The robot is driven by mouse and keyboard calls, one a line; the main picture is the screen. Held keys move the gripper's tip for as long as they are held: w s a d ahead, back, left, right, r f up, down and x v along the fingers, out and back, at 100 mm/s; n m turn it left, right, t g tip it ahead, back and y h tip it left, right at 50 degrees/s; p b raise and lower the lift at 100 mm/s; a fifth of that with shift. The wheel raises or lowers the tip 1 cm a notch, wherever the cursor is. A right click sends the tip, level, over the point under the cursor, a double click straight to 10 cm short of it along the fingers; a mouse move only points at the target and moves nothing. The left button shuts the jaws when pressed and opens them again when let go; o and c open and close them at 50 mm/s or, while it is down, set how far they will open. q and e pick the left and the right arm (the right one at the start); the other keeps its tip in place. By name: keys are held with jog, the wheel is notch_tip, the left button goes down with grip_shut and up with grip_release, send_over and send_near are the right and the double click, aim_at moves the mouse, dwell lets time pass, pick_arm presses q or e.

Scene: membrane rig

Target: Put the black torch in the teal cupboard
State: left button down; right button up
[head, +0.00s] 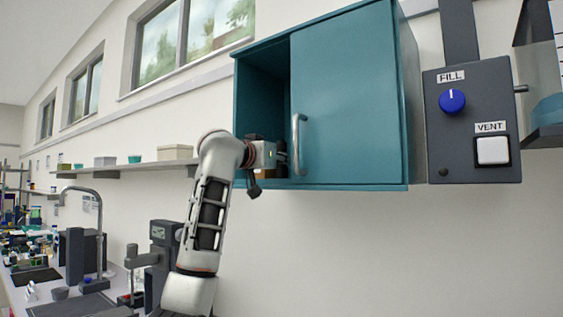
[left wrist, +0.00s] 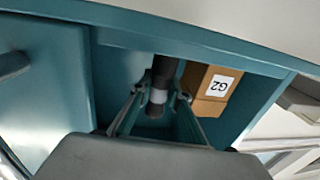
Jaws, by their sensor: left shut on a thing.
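The teal cupboard (head: 348,95) hangs on the wall in the head view. Its left part stands open and a teal door panel with a silver handle (head: 299,140) covers the right part. My left gripper (head: 283,158) is at the lower part of the opening, left of the handle. In the left wrist view my left gripper (left wrist: 157,99) is shut on the black torch (left wrist: 164,71), a dark cylinder with a pale band, inside the cupboard opening (left wrist: 112,70). I cannot tell whether the torch touches the cupboard floor. My right gripper is in neither view.
A brown box labelled G2 (left wrist: 212,88) stands in the cupboard close beside the torch. A grey control box (head: 470,125) with a blue knob is on the wall right of the cupboard. A shelf (head: 130,168) with small boxes runs along the wall at left.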

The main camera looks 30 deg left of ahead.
pick_arm(q)
jog(key=c, duration=1.9)
grip_release()
jog(key=shift+f, duration=0.1)
jog(key=shift+s, duration=0.3)
jog(key=shift+s+b, duration=1.8)
jog(key=shift+s, duration=3.9)
